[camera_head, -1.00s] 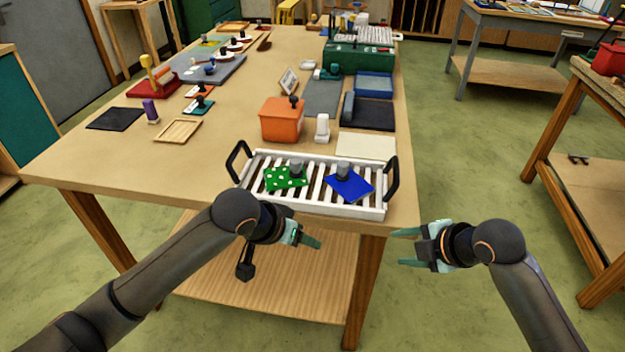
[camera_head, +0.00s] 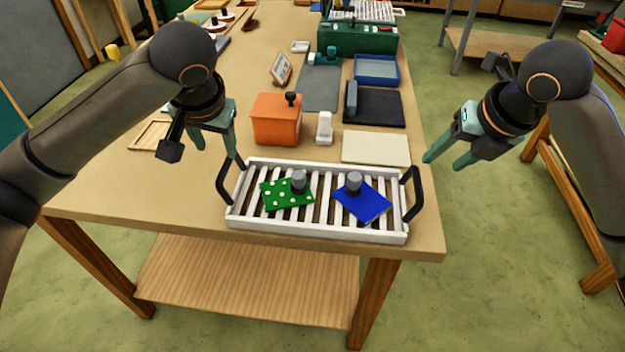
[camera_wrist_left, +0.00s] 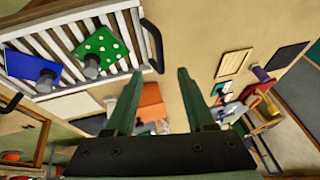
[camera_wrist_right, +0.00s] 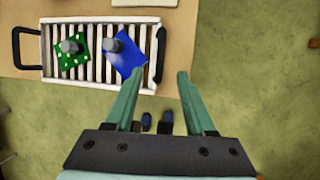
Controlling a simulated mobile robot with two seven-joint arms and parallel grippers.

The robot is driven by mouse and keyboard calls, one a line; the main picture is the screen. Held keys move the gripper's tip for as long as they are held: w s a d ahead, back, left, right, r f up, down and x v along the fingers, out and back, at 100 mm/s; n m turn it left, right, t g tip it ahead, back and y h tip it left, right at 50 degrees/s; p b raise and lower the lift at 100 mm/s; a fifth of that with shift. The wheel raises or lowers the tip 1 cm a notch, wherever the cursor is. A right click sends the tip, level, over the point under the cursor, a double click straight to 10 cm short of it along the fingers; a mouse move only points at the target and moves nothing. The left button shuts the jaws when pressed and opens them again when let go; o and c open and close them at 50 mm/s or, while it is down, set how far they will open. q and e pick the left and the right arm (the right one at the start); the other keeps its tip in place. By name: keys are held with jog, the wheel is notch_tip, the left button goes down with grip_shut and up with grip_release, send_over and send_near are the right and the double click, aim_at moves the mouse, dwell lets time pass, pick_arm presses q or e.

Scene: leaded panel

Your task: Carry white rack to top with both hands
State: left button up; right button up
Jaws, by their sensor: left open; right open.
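The white rack (camera_head: 318,233) is a slatted tray with a black handle at each end, lying flat at the table's near edge. On its slats lie a green dotted piece (camera_head: 279,194) and a blue piece (camera_head: 362,203), each with a grey knob. My left gripper (camera_head: 216,150) is open and empty above the left handle (camera_head: 224,184). In the left wrist view that handle (camera_wrist_left: 153,45) is just beyond the fingertips. My right gripper (camera_head: 445,163) is open and empty, above and right of the right handle (camera_head: 413,193). In the right wrist view this handle (camera_wrist_right: 160,55) is ahead of the fingers.
On the table (camera_head: 110,200) behind the rack stand an orange box (camera_head: 275,120), a white upright object (camera_head: 324,128) and a pale flat sheet (camera_head: 375,148). A dark tray (camera_head: 378,108) and green case (camera_head: 355,38) lie farther back.

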aim_at(224, 167)
pick_arm(q)
jog(key=x, duration=1.2)
jog(key=shift+s+f, duration=0.1)
jog(key=shift+f, duration=0.05)
pick_arm(e)
jog(key=x, duration=1.2)
jog(key=shift+s+f, duration=0.1)
jog(key=shift+f, duration=0.05)
pick_arm(q)
grip_shut()
pick_arm(e)
grip_shut()
pick_arm(q)
jog(key=shift+w+r, duration=0.2)
jog(key=shift+r, duration=0.15)
pick_arm(e)
jog(key=shift+w+r, duration=0.2)
jog(key=shift+r, duration=0.15)
